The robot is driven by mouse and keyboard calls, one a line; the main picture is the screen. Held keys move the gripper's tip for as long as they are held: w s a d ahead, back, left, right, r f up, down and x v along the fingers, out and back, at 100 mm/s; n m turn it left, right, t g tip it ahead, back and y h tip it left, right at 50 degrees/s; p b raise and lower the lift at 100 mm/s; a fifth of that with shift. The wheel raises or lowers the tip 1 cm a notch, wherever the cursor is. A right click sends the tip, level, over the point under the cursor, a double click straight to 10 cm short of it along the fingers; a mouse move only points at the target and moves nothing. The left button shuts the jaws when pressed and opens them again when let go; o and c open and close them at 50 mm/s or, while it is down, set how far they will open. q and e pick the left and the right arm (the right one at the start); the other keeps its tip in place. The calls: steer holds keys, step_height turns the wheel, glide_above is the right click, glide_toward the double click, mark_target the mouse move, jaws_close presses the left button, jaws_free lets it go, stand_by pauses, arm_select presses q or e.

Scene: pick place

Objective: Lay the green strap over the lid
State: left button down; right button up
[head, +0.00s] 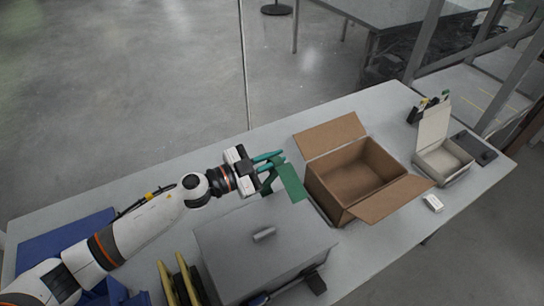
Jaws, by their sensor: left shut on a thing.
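The green strap (291,182) is a flat green piece in the head view, held at the tips of my left gripper (273,170). The gripper is shut on it, above the table between the grey box and the cardboard box. The lid (235,237) is a flat grey top with a small handle (263,235), on a grey box at the front middle. The strap is up and to the right of the handle, off the lid's middle in the picture. The strap's part between the fingers is hidden. My right gripper is not in view.
An open cardboard box (345,187) with raised flaps stands right of the strap. A smaller open white box (440,158) is farther right, and a small white block (432,203) lies near the table's (395,239) right front. Blue bins (62,248) and yellow items (176,281) are at left.

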arm_select(q)
steer(key=c, duration=1.8)
jaws_free()
steer(key=shift+o, duration=0.2)
steer(key=shift+a, duration=0.1)
steer(key=b+v, duration=0.3)
steer(key=v, duration=0.9)
steer(key=shift+c, duration=0.6)
